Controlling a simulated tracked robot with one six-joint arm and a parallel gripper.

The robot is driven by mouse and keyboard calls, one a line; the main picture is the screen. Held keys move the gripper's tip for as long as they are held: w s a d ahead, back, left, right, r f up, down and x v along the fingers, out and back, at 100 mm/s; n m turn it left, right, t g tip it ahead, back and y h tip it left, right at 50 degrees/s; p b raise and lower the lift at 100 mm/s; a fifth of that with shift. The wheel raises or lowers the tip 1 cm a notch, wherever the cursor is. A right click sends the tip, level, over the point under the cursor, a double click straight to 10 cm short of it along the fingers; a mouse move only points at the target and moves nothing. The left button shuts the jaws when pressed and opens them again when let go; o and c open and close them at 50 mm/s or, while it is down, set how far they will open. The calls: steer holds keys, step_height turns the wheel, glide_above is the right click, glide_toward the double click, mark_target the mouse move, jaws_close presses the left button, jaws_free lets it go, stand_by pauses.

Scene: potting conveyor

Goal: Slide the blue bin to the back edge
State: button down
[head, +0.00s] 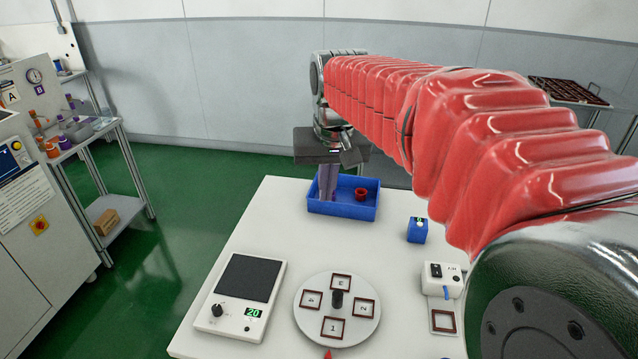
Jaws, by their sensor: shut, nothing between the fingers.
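The blue bin (345,210) is a shallow open tray on the white table (262,222), near its back edge. A small red cup-like part (361,194) lies inside it on the right. My gripper (327,196) points down at the bin's left part, with its fingers shut and empty. The fingertips are at or inside the bin; I cannot tell whether they touch its wall or floor. Another small reddish bit shows beside the fingertips. My wrist and arm cover part of the area behind the bin.
A round turntable (312,308) with numbered squares, a scale-like device (240,293) with a dark plate, a small blue box (417,230) and a white switch unit (442,279) stand on the table. The table between bin and turntable is clear. A shelf cart (112,209) stands left.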

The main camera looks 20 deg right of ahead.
steer(key=s+a+f+n+t, duration=0.1)
steer(key=s+a+f, duration=0.1)
steer(key=s, duration=0.8)
steer(key=s+a+f+n+t, duration=0.1)
steer(key=s+f, duration=0.3)
steer(key=s, duration=0.6)
steer(key=shift+a+f, duration=0.4)
steer(key=shift+a, duration=0.45)
